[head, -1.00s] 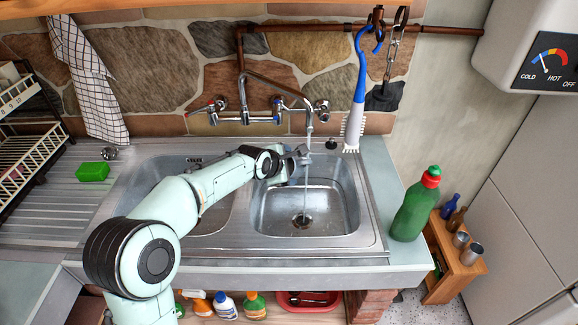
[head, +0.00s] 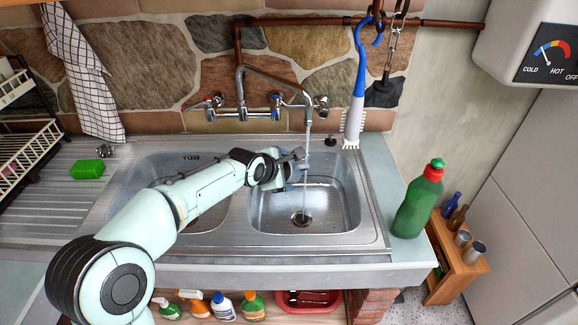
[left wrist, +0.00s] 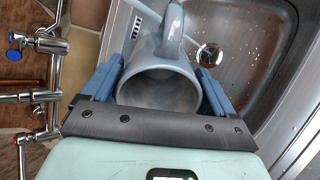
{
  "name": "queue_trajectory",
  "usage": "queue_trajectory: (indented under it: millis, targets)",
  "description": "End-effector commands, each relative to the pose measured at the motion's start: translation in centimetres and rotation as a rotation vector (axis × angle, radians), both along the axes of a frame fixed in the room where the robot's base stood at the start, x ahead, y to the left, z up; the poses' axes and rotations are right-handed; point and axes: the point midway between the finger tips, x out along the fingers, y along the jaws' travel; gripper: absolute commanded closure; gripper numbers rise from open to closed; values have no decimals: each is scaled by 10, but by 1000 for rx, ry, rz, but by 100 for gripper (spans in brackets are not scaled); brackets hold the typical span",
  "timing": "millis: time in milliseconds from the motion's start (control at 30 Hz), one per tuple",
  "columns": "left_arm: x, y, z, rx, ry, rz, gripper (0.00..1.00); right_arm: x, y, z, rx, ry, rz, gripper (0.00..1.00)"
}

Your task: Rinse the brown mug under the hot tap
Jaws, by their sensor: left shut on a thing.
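My left gripper (head: 296,171) is over the right sink basin (head: 340,205), below the spout. In the left wrist view, its two blue fingers (left wrist: 160,88) are shut on a blue-grey mug (left wrist: 157,75), one on each side. The mug's open mouth faces the camera, its handle is at the top of that view, and its inside looks empty. No brown mug shows. Water (head: 307,125) appears to run from the spout; whether it touches the mug I cannot tell. The wall tap has a red-marked knob (head: 217,101) and a blue-marked knob (head: 275,101). My right gripper is not in view.
A green bottle (head: 417,205) stands right of the sink. A blue-handled brush (head: 357,90) hangs behind it. A green sponge (head: 87,169) lies on the left drainboard by a dish rack (head: 30,140). A heater dial (head: 552,54) is at the upper right.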

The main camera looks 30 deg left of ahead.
Motion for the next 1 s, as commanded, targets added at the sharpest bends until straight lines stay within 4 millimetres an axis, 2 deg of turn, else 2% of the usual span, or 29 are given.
queue_trajectory:
  millis: [533, 1000]
  targets:
    - [-42, -2, 0, 1, -3, 0, 55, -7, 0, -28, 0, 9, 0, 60]
    - [-46, -3, 1, 1, -3, 0, 55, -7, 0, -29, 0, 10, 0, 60]
